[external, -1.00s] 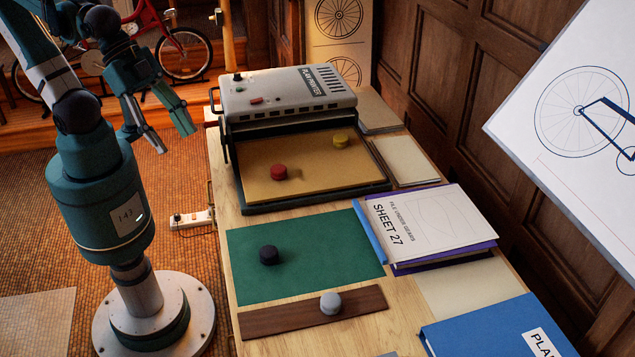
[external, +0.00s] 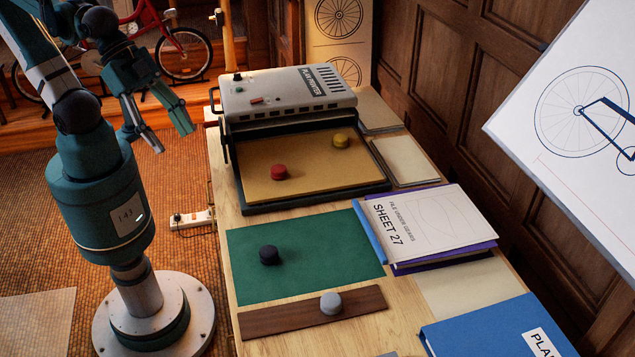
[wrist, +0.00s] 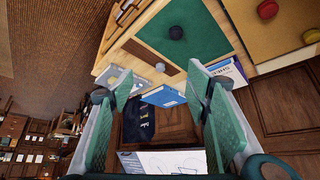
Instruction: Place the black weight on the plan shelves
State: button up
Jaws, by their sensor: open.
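The black weight (external: 269,254), a small dark round knob-like piece, sits on the green mat (external: 325,270) on the table. It also shows near the top of the wrist view (wrist: 176,32). My gripper (external: 176,142) is open and empty, high and off the table's left side, well apart from the weight. In the wrist view my gripper (wrist: 160,75) has its two green fingers spread, with nothing between them. I cannot clearly identify the plan shelves; a slatted wooden piece (wrist: 122,14) at the table's edge in the wrist view may be them.
A red weight (external: 279,172) and a yellow weight (external: 341,140) sit on the tan bed of the plan printer (external: 290,92). A grey weight (external: 330,303) is on a brown strip (external: 270,319). Books (external: 430,225) and a blue binder (external: 490,330) lie to the right.

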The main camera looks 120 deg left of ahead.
jog(key=shift+w+m, duration=0.7)
jog(key=shift+w, duration=0.45)
jog(key=m+g, duration=0.7)
jog(key=m, duration=0.8)
send_over(268, 251)
notch_tip(268, 251, down, 24)
jog(key=shift+d+f, duration=0.1)
jog(key=shift+f, duration=0.05)
jog(key=shift+w+f, duration=0.1)
jog(key=shift+f, duration=0.35)
jog(key=shift+f, duration=1.3)
jog(key=shift+f+b, duration=0.75)
jog(key=shift+f, duration=1.85)
